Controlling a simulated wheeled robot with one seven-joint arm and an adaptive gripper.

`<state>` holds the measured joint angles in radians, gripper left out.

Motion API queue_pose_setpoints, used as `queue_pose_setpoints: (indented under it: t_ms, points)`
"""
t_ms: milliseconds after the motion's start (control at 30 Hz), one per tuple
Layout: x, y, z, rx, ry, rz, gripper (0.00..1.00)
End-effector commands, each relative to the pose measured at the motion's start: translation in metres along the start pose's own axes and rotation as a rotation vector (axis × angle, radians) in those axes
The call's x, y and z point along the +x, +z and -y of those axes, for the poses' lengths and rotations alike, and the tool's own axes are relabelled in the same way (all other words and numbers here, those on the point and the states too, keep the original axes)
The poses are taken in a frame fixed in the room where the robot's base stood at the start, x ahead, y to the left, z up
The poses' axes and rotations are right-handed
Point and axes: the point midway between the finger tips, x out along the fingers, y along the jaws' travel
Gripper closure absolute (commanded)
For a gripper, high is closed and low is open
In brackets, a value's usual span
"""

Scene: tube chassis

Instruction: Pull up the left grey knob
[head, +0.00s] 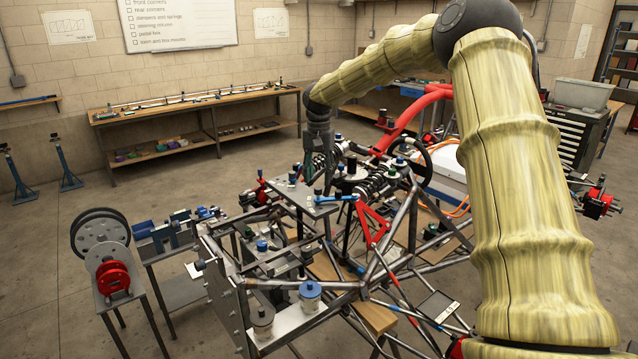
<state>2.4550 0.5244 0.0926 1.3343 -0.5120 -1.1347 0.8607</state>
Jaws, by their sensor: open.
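My gripper (318,184) hangs pointing down over a grey plate (306,203) in the middle of the tube chassis. Its fingers are apart, and I see nothing between them. Small knobs stand close around the fingers on this plate; whether the fingers touch any is too small to tell. A larger grey knob (262,321) stands at the chassis's near left corner, with a blue-topped knob (310,294) to its right. Both are well apart from my gripper. I cannot tell for sure which knob is the left grey one.
The tube chassis (388,268) fills the centre with bars, springs and a steering wheel (422,160). A small stand with a red hub (112,277) is at the left. A long workbench (200,105) stands along the back wall.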

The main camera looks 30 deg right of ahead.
Motion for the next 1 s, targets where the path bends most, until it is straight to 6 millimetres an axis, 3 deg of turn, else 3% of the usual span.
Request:
queue_pose_setpoints:
  t_ms: [200,500,1000]
  points:
    - [-0.043,0.0,0.001,0.0,-0.001,-0.004,0.56]
    - [-0.079,-0.001,0.0,0.0,0.0,-0.003,0.56]
    - [-0.085,-0.001,0.0,0.0,0.0,-0.001,0.56]
